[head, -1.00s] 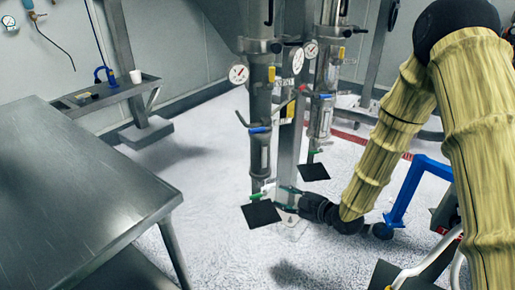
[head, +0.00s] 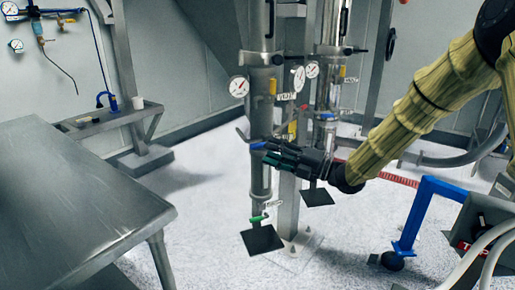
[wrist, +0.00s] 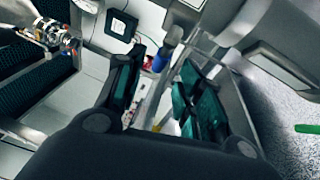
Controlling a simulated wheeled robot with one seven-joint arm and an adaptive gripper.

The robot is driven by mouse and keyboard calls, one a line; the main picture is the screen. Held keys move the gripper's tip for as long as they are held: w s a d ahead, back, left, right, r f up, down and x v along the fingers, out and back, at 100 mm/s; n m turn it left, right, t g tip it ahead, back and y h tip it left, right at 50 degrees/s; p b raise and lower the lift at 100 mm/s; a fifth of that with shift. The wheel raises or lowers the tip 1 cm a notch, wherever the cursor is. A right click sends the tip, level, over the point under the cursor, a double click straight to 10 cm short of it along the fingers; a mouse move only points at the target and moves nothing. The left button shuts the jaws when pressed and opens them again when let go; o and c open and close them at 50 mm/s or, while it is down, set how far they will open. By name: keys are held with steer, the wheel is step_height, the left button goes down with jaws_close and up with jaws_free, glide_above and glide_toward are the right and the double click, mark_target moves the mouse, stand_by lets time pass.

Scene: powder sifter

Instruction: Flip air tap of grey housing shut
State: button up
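Two grey upright housings stand side by side, a front one (head: 262,100) and a rear one (head: 327,95). I cannot tell which one the task names. The front housing has a blue tap lever (head: 258,145) at mid height and a green tap lever (head: 259,218) lower down. My gripper (head: 268,157) is at the front housing, close to the blue lever. In the wrist view my gripper (wrist: 160,90) has its fingers apart, with a blue handle (wrist: 162,58) beyond the gap between them. Contact with the lever cannot be seen. A green lever (wrist: 307,128) shows at the right edge.
Pressure gauges (head: 238,87) sit on the housings. A black plate (head: 262,240) is at the foot of the front housing. A metal table (head: 75,200) stands at left, a blue frame (head: 418,210) at right. The floor between table and housings is clear.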

mark_target(260, 147)
steer(key=shift+x, duration=2.75)
jaws_close()
